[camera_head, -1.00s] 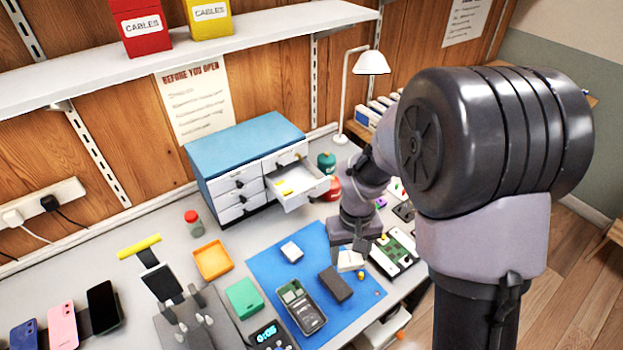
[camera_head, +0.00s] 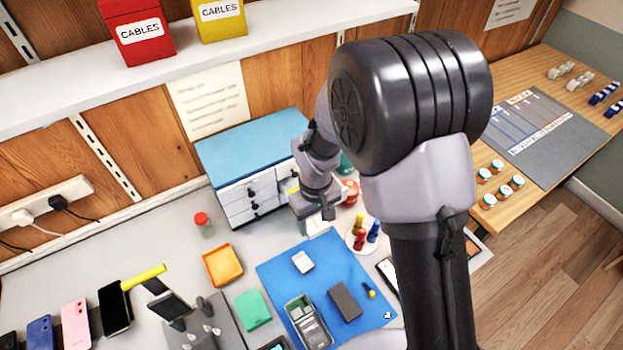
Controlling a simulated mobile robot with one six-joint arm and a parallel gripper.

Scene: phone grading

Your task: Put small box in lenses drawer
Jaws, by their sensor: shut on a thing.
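The drawer cabinet (camera_head: 245,150) has a blue top and white drawers and stands against the back wall. An open upper-right drawer is mostly covered by my arm, and a strip of it with something yellow shows left of the gripper; I cannot read its label. My gripper (camera_head: 317,220) is in front of the cabinet's right side, pointing down, shut on a small pale box (camera_head: 315,228). The box is largely hidden by the gripper, above the back edge of the blue mat. I cannot tell how far it is from the drawer.
The blue mat (camera_head: 275,275) carries a white block (camera_head: 302,262), a dark block (camera_head: 345,302) and a grey device (camera_head: 307,320). An orange tray (camera_head: 223,266) and a red-capped jar (camera_head: 203,224) stand left. Coloured bottles (camera_head: 360,235) stand close right of the gripper. A shelf (camera_head: 200,60) runs above.

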